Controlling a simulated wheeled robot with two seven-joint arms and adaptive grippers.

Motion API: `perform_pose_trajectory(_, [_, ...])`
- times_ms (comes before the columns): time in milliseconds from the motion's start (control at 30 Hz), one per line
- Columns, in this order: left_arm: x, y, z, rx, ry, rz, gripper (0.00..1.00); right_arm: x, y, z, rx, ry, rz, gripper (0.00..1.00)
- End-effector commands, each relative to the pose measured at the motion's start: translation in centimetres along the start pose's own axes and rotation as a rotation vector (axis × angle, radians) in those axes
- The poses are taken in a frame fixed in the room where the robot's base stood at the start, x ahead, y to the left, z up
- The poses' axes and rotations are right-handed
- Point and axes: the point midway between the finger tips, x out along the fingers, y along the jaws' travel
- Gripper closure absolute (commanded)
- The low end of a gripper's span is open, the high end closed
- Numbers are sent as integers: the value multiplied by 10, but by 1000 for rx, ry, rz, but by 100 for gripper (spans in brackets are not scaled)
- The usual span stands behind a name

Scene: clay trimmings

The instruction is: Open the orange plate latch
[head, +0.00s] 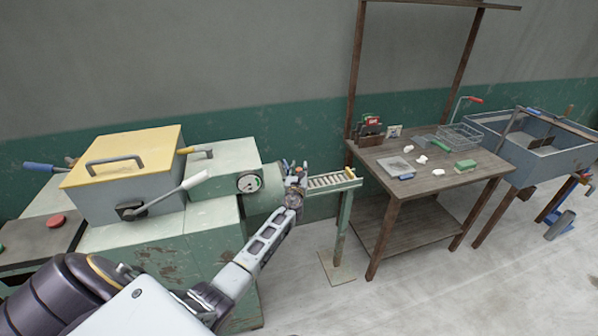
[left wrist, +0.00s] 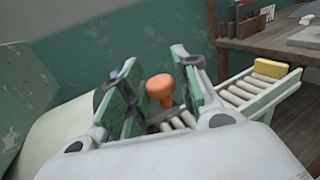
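The orange latch knob (left wrist: 160,88) is a rounded orange cap on a short stem, seen in the left wrist view. A dark bar shows just below it, and its mounting is partly hidden. My left gripper (left wrist: 160,95) has its two fingers apart, one on each side of the knob, with visible gaps. In the head view my left gripper (head: 296,180) is at the outlet end of the green machine (head: 216,230), and it hides most of the latch there. My right gripper is not in view.
A roller stand (head: 332,182) extends right from the machine's outlet, with a yellow piece (left wrist: 271,68) at its far end. A wooden workbench (head: 400,192) with tools and a grey sink (head: 530,150) stand further right. A yellow-lidded hopper (head: 125,155) and long lever (head: 170,198) are left.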

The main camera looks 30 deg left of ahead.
Motion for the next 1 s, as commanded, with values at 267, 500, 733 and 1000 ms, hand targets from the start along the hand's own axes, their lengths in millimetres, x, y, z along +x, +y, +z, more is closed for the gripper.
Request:
perform_pose_trajectory(267, [0, 0, 0, 0, 0, 0, 75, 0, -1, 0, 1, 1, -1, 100])
perform_pose_trajectory(500, [0, 0, 0, 0, 0, 0, 100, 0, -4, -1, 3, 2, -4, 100])
perform_pose_trajectory(733, [0, 0, 0, 1, -1, -2, 100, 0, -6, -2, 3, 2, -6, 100])
perform_pose_trajectory(1000, [-3, 1, 1, 4, -3, -63, 100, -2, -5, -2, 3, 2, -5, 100])
